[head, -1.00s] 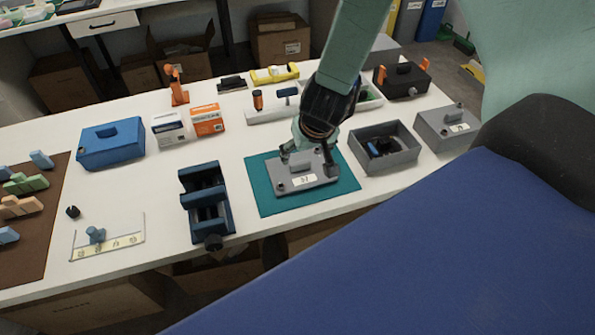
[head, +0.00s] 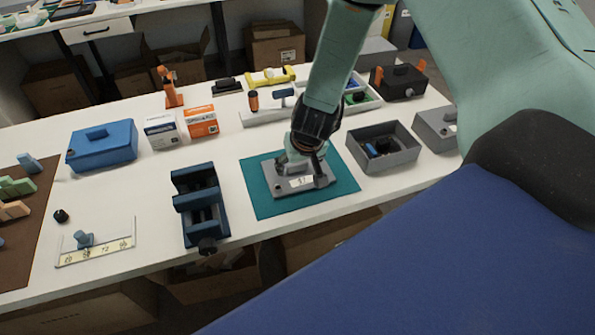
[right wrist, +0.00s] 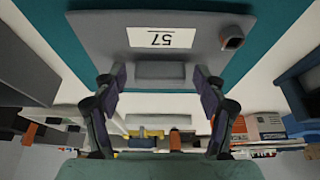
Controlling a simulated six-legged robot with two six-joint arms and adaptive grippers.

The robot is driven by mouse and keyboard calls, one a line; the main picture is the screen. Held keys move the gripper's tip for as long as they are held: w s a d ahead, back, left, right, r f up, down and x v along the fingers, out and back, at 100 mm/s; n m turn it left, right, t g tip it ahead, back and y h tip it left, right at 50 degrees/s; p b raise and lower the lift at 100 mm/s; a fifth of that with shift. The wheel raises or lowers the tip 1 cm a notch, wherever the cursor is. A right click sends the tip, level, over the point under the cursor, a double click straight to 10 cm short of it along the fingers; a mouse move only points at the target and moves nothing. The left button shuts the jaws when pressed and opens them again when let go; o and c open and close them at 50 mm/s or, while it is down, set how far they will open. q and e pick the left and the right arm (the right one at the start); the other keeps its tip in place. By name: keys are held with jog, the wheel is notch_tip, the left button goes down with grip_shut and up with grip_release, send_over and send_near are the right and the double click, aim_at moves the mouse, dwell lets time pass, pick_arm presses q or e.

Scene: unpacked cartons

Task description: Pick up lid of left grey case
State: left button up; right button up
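A flat grey lid (head: 281,188) with a raised handle and a white "57" label lies on a teal mat (head: 345,185) near the table's front edge. My right gripper (head: 303,167) is low over it. In the right wrist view, the handle (right wrist: 163,71) sits between the two fingers of my right gripper (right wrist: 158,80), with narrow gaps beside it. The fingers look open, and the lid looks flat on the mat. An open grey case (head: 407,154) stands just right of the mat, with dark and blue items inside. My left gripper is not in view.
A second grey case (head: 429,131) with a handle stands farther right. A dark blue vise (head: 187,181) is left of the mat. A blue case (head: 102,148) and two small boxes (head: 202,122) stand behind left. White table is clear between the vise and mat.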

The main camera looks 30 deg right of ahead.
aim_at(298, 165)
jog(key=shift+d, duration=0.1)
jog(key=c, duration=0.3)
jog(key=shift+a, duration=0.2)
jog(key=c, duration=0.4)
jog(key=shift+d, duration=0.15)
jog(key=c, duration=0.4)
jog(key=shift+o, duration=0.2)
jog(key=shift+r+p, duration=0.3)
jog(key=shift+r, duration=0.15)
notch_tip(298, 165, up, 17)
jog(key=p, duration=1.2)
